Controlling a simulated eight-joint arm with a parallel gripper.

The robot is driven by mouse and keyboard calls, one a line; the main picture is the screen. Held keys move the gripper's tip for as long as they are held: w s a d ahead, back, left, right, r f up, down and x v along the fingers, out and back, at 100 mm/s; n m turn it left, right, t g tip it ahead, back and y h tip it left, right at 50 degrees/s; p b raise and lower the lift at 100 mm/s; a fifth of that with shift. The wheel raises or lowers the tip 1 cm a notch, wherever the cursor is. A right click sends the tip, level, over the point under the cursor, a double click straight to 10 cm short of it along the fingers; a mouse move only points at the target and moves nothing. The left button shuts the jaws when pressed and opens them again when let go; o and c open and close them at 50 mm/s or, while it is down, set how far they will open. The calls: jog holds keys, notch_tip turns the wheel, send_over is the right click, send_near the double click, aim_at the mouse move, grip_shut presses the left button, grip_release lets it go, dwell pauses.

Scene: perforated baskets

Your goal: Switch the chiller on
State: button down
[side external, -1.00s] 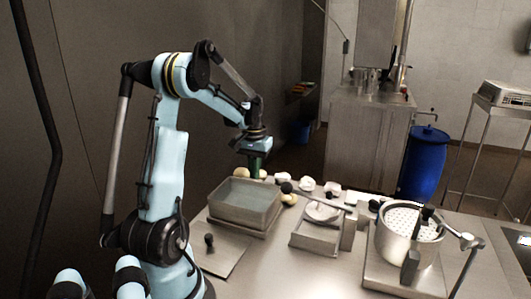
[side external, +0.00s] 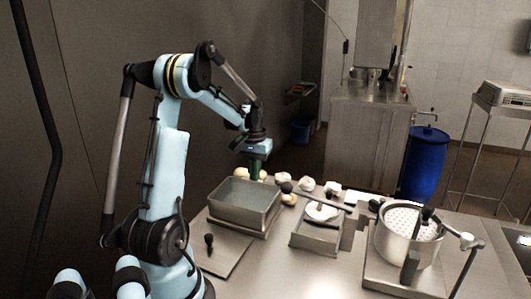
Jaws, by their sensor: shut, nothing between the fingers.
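A rectangular metal basin (side external: 268,217) with greyish liquid-like contents stands on the table, and is likely the chiller, though no label shows. A flat metal plate (side external: 225,259) lies in front of it, with a small black knob or lever (side external: 209,239) standing up from it. Whether this is a switch, and its setting, I cannot tell. My gripper (side external: 253,173) points down behind the basin's far edge, above and apart from the knob. Its fingers are shut and empty; their tips are small and partly hard to make out.
Several pale and dark round items (side external: 306,184) lie behind the basin. A smaller metal tray (side external: 318,238) with a white piece stands to its right. A pot with a perforated basket (side external: 408,236) stands farther right. Bare table shows at the front centre.

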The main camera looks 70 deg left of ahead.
jog(key=shift+f, duration=0.6)
dwell(0.3)
jog(key=shift+r, duration=3.5)
jog(key=shift+w+d, duration=0.1)
jog(key=shift+d, duration=0.15)
jog(key=w+d+r+m+t+y, duration=0.1)
jog(key=w+d+r+m+t, duration=0.1)
jog(key=d, duration=0.6)
jog(key=w+d+r+m+t, duration=0.1)
jog(key=w+d+m, duration=0.1)
jog(key=d, duration=0.7)
jog(key=s+d+m+t, duration=0.1)
jog(key=d+m+t, duration=0.1)
jog(key=d, duration=0.5)
jog(key=s+d+f+m+t+h, duration=0.1)
jog(key=s+d+m+t, duration=0.1)
jog(key=d, duration=0.5)
jog(key=shift+s+d+f+m, duration=0.25)
jog(key=shift+d+f+m, duration=0.05)
jog(key=shift+m, duration=0.2)
